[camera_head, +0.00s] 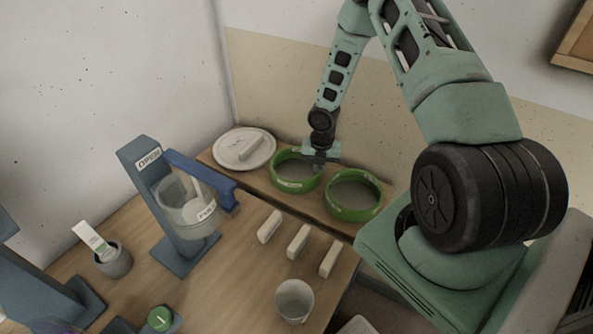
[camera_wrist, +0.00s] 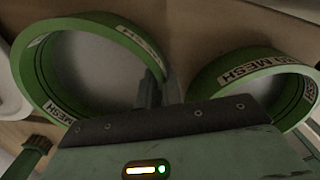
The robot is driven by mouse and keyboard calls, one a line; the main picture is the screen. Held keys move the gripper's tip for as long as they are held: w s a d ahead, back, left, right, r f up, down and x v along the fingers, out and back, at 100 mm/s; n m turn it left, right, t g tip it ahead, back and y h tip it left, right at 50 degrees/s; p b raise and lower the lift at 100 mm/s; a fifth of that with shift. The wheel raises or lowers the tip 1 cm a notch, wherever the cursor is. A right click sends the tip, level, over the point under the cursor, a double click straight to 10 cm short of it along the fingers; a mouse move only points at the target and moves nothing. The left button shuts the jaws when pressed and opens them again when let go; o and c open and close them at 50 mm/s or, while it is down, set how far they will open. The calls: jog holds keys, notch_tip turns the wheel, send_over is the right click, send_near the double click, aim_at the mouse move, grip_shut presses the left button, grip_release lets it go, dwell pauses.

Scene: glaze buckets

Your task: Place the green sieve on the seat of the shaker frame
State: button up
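Two green ring-shaped sieves stand side by side on the wooden shelf, the left sieve (camera_head: 289,185) and the right sieve (camera_head: 354,212). The wrist view also shows the left sieve (camera_wrist: 40,75) and the right sieve (camera_wrist: 215,75), whose label reads MESH. My gripper (camera_head: 319,166) is at the right-hand rim of the left sieve. In the wrist view its fingers (camera_wrist: 160,90) are close together, one on each side of that rim, shut on it. A blue-grey stand (camera_head: 152,190) marked OPEN holds a clear bucket (camera_head: 188,215) beside a blue arm; I cannot tell its seat clearly.
A pale round lid (camera_head: 244,149) lies left of the sieves. Several pale blocks, including one block (camera_head: 299,241), lie on the table. An empty cup (camera_head: 294,301) stands at the front, and a grey cup (camera_head: 114,261) with a labelled strip stands at left.

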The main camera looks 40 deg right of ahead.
jog(key=shift+r, duration=0.1)
grip_shut()
jog(key=shift+r, duration=0.5)
notch_tip(320, 180, up, 6)
jog(key=b, duration=0.1)
jog(key=w+a+b, duration=0.4)
jog(key=w+a, duration=0.8)
jog(key=w, duration=0.1)
jog(key=shift+a, duration=0.15)
